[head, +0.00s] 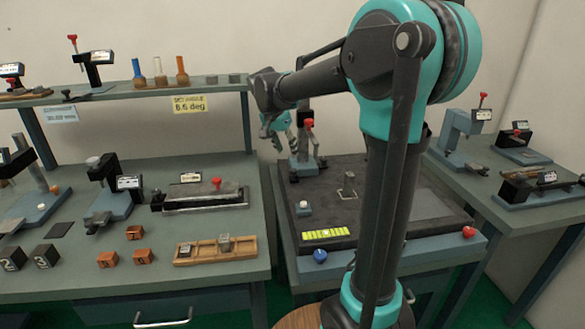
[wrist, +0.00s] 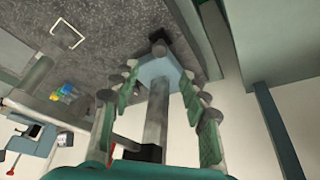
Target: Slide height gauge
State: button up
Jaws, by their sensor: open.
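The height gauge stands upright at the back left of the dark surface plate (head: 420,205). It has a blue-grey base (head: 305,166), a grey column and a red knob (head: 309,123). My gripper (head: 278,138) is open beside the column at its left in the head view. In the wrist view my open gripper (wrist: 158,82) has its green-padded fingers on either side of the grey column (wrist: 157,110), with gaps visible. The base (wrist: 158,70) lies beyond the fingertips. The gauge's dark slide (wrist: 145,153) is partly hidden by my gripper.
A square-framed part (head: 348,187), a small block with a white button (head: 304,208) and a yellow-green level (head: 326,233) sit on the plate. A left bench (head: 60,285) and a right bench (head: 530,225) carry other tools. My arm hides part of the plate.

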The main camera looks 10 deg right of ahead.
aim_at(294, 170)
jog(key=x, duration=0.9)
jog(key=shift+w+d+f, duration=0.1)
jog(key=shift+d+f, duration=0.05)
jog(key=shift+f, duration=0.25)
grip_shut()
